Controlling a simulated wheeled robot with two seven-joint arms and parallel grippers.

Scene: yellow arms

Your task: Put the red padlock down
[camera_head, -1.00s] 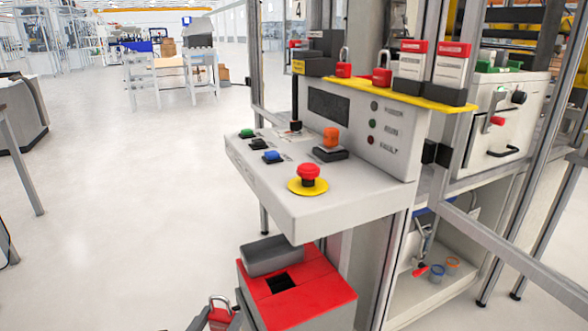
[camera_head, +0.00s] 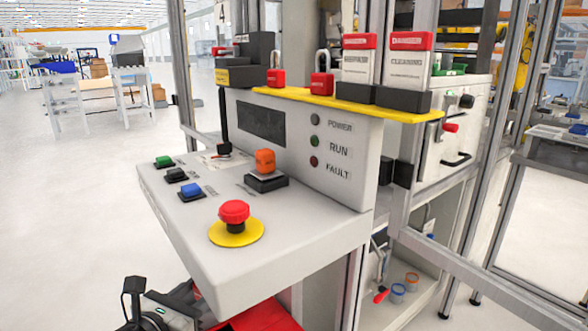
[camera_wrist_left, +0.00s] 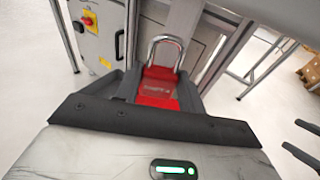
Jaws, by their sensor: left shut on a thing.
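A red padlock (camera_wrist_left: 155,92) with a steel shackle stands between the two dark fingers of my left gripper (camera_wrist_left: 160,88) in the left wrist view. The gripper is shut on its body, with the shackle pointing away from the palm. Two dark prongs at the right edge of the left wrist view look like the fingers of my right gripper (camera_wrist_left: 299,139), apart and empty.
A grey console (camera_head: 290,235) has a red emergency button (camera_head: 234,213) and several smaller buttons. Its yellow shelf (camera_head: 345,107) carries two more red padlocks (camera_head: 276,77) (camera_head: 321,84) and danger tags (camera_head: 357,60). Open floor is at left.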

